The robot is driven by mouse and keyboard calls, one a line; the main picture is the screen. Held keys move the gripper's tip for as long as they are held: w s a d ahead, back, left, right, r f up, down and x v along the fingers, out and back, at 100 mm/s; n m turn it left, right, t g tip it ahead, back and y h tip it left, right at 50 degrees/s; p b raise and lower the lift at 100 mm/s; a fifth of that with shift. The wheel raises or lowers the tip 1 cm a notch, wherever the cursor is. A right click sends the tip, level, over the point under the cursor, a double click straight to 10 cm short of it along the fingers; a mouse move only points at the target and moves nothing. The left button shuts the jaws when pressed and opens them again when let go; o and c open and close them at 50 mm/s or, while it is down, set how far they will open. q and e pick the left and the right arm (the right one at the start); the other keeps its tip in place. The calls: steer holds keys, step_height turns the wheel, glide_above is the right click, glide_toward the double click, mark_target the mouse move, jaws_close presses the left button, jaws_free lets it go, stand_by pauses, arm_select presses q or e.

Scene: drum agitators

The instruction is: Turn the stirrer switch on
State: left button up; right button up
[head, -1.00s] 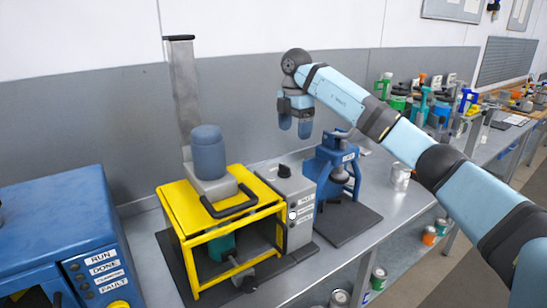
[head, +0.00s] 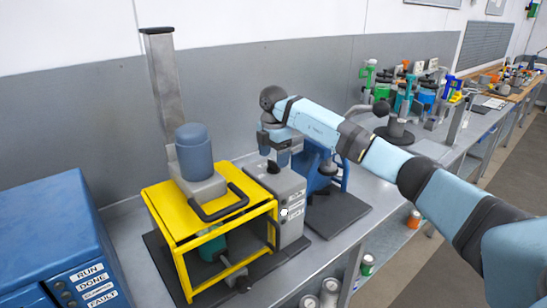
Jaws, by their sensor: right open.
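The stirrer has a blue-grey motor (head: 195,152) on a tall grey column, above a yellow guard frame (head: 186,234). Its grey control box (head: 290,212) stands to the right of the guard, with labels on its front. A black switch knob (head: 273,167) sits on the top of the box; which way it is set is too small to tell. My right gripper (head: 274,155) is open and empty, pointing down, right at the knob in the picture. I cannot tell whether the fingers touch it. My left gripper is out of view.
A blue machine (head: 45,245) with RUN, DONE and FAULT labels stands at the left. A blue press (head: 328,170) stands just right of the control box, partly behind my right arm. Several tools and clamps line the bench at the back right. Cans sit below the bench.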

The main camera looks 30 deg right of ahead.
steer(key=shift+s+f, duration=0.1)
steer(key=shift+f, duration=0.75)
steer(key=shift+c, duration=0.4)
steer(key=c, duration=0.9)
steer(key=shift+o, duration=0.2)
